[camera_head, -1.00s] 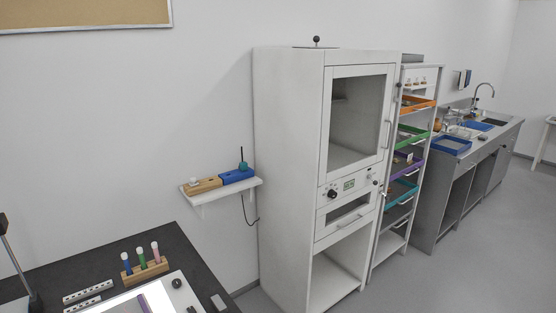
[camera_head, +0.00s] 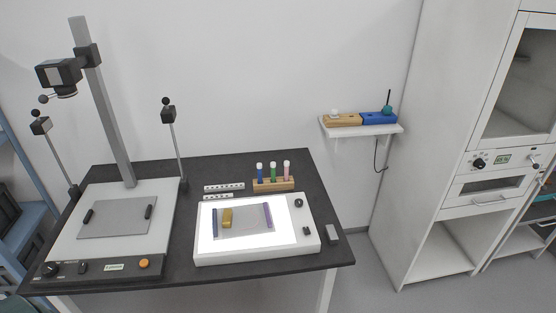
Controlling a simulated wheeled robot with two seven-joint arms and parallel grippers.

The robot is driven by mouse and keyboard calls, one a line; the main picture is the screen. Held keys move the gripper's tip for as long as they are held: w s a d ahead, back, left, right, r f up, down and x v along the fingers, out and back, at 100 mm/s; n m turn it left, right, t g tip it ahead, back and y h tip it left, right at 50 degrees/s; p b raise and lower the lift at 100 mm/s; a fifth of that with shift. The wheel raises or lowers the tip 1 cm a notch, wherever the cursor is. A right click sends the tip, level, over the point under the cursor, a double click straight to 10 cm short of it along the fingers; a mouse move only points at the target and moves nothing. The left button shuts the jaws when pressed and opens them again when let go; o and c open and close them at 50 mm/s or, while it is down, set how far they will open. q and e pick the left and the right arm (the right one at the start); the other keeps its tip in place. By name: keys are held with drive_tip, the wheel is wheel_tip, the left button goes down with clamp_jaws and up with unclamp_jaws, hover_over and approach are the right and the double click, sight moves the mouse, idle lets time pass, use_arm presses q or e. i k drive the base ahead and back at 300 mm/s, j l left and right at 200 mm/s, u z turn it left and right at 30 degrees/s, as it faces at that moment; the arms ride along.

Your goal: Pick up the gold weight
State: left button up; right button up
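The gold weight (camera_head: 227,217) is a small gold block on the lit panel of the white light box (camera_head: 258,258). It lies on a greyish sheet (camera_head: 245,225), close to a dark blue bar (camera_head: 215,222) at its left. A purple bar (camera_head: 267,216) lies at the sheet's right side. Neither of my grippers shows in the head view.
The light box stands on a black table (camera_head: 200,168). A copy stand (camera_head: 115,215) with a column, camera and lamps fills the table's left. A wooden rack (camera_head: 273,184) with coloured tubes and scale bars (camera_head: 224,187) lie behind the box. A wall shelf (camera_head: 362,130) and white cabinet (camera_head: 440,150) are at right.

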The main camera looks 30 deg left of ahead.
sight(227, 217)
drive_tip(key=u, duration=0.4)
drive_tip(key=j+u, duration=0.15)
drive_tip(key=u, duration=0.65)
drive_tip(key=z, duration=1.65)
drive_tip(key=k+j, duration=0.15)
drive_tip(key=j, duration=0.2)
drive_tip(key=k+j, duration=0.35)
drive_tip(key=j, duration=0.3)
drive_tip(key=k+j, duration=0.2)
drive_tip(key=j, duration=0.15)
